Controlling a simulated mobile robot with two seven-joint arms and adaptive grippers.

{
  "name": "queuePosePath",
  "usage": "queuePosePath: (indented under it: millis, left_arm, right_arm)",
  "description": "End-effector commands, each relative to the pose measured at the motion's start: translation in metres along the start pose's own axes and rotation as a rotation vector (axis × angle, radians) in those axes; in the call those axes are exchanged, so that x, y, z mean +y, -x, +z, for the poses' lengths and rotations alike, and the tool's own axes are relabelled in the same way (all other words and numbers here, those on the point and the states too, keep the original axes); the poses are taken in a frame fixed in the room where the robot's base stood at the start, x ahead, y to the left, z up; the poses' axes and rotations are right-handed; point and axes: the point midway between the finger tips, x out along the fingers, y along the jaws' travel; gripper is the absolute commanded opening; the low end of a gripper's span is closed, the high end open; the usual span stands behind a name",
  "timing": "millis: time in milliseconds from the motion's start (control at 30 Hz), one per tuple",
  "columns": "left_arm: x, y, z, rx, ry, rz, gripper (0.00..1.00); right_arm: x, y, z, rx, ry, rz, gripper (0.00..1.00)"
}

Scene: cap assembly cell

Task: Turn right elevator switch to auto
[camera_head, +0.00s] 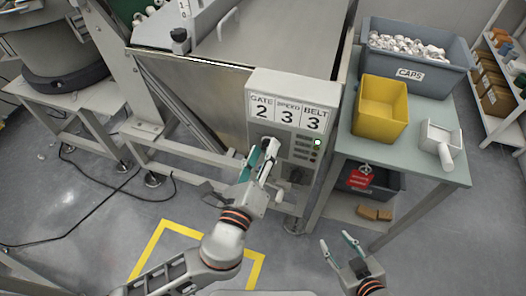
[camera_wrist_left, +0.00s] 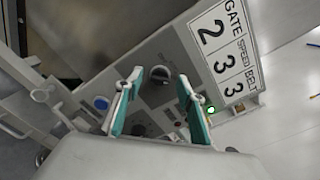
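The control box (camera_head: 285,100) carries a GATE 2, SPEED 3, BELT 3 display. A second dark knob (camera_head: 298,174) is low on the right of the box; no readable label tells which is the elevator switch. My left gripper (camera_head: 265,158) is in front of the box, its teal-padded fingers (camera_wrist_left: 160,88) open, with the first knob in line between the tips. I cannot tell whether they touch it. My right gripper (camera_head: 342,243) is open and empty above the floor.
A green lamp (camera_head: 318,142) is lit on the box, and a blue button (camera_wrist_left: 101,103) shows in the wrist view. Right of it, a table (camera_head: 390,158) bears a yellow bin (camera_head: 382,105), a grey CAPS crate (camera_head: 440,82) and a white scoop (camera_head: 440,140).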

Motion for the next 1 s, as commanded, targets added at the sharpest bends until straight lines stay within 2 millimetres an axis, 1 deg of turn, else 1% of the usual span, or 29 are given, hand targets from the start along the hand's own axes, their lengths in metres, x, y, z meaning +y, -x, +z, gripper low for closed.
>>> queuePosePath:
  millis: [200, 233, 267, 300, 367, 733, 867, 1000]
  left_arm:
    - [0.0003, -0.0005, -0.0002, 0.001, 0.001, 0.000, 0.39]
    - [0.0003, -0.0005, -0.0002, 0.001, 0.001, 0.000, 0.33]
    - [0.0003, -0.0004, -0.0002, 0.001, 0.001, 0.000, 0.26]
    - [0.0003, -0.0004, -0.0002, 0.001, 0.001, 0.000, 0.15]
    - [0.0003, -0.0004, -0.0002, 0.001, 0.001, 0.000, 0.00]
    - [0.0011, -0.0002, -0.0007, 0.001, 0.037, 0.002, 0.00]
    - [0.0020, 0.0002, -0.0016, 0.002, 0.099, 0.004, 0.00]
    - [0.0025, 0.0004, -0.0026, 0.002, 0.197, 0.005, 0.00]
  right_arm:
    - [0.0010, -0.0009, -0.0011, 0.002, 0.001, 0.001, 0.40]
    - [0.0011, -0.0011, -0.0013, 0.003, 0.001, 0.002, 0.40]
    - [0.0013, -0.0012, -0.0015, 0.003, 0.001, 0.002, 0.40]
    - [0.0014, -0.0014, -0.0018, 0.004, 0.001, 0.002, 0.40]
    - [0.0017, -0.0016, -0.0022, 0.004, 0.001, 0.002, 0.40]
    - [0.0015, -0.0022, 0.0005, 0.001, 0.002, 0.002, 0.40]
    - [0.0008, -0.0030, 0.0038, -0.003, 0.003, 0.002, 0.40]
    - [0.0003, -0.0039, 0.0077, -0.007, 0.005, 0.002, 0.40]
